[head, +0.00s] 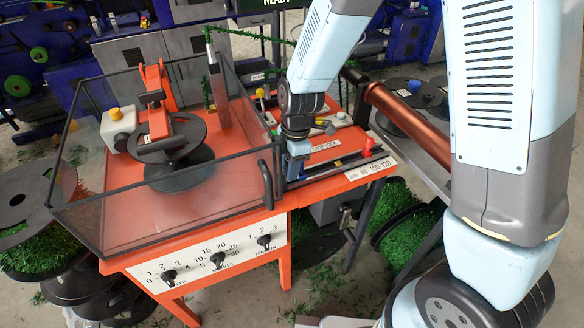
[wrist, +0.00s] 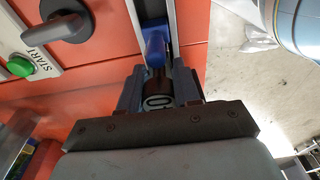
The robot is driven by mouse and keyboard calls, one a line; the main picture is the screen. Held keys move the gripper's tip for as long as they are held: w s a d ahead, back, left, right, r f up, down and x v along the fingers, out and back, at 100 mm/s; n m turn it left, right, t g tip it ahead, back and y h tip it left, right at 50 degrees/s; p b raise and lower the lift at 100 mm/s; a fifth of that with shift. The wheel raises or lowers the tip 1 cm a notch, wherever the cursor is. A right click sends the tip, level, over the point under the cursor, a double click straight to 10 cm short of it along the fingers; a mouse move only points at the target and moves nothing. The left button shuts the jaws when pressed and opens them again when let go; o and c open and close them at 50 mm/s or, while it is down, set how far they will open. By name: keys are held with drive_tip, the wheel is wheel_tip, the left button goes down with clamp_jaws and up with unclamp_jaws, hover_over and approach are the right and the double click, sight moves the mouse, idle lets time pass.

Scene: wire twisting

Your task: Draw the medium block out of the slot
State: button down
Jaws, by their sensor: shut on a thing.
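In the wrist view, my gripper (wrist: 158,78) is shut on a dark block (wrist: 157,92) with a pale marked end, taken as the medium block. The fingers lie on its left and right sides and hide most of it. A blue piece (wrist: 154,42) shows just beyond it, in the narrow slot (wrist: 171,14) with a pale edge. I cannot tell how deep the block sits. In the head view, my gripper (head: 295,168) points down at the left end of the orange stop-lock station (head: 335,155); the block itself is hidden there.
A glass-walled enclosure (head: 90,215) with a black spool (head: 180,165) stands close left of my gripper. A red knob (head: 368,146) sits on the rail to the right, by a copper roll (head: 405,122). A green START button (wrist: 20,67) and dark knob (wrist: 66,20) lie left in the wrist view.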

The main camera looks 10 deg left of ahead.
drive_tip(key=shift+r, duration=1.75)
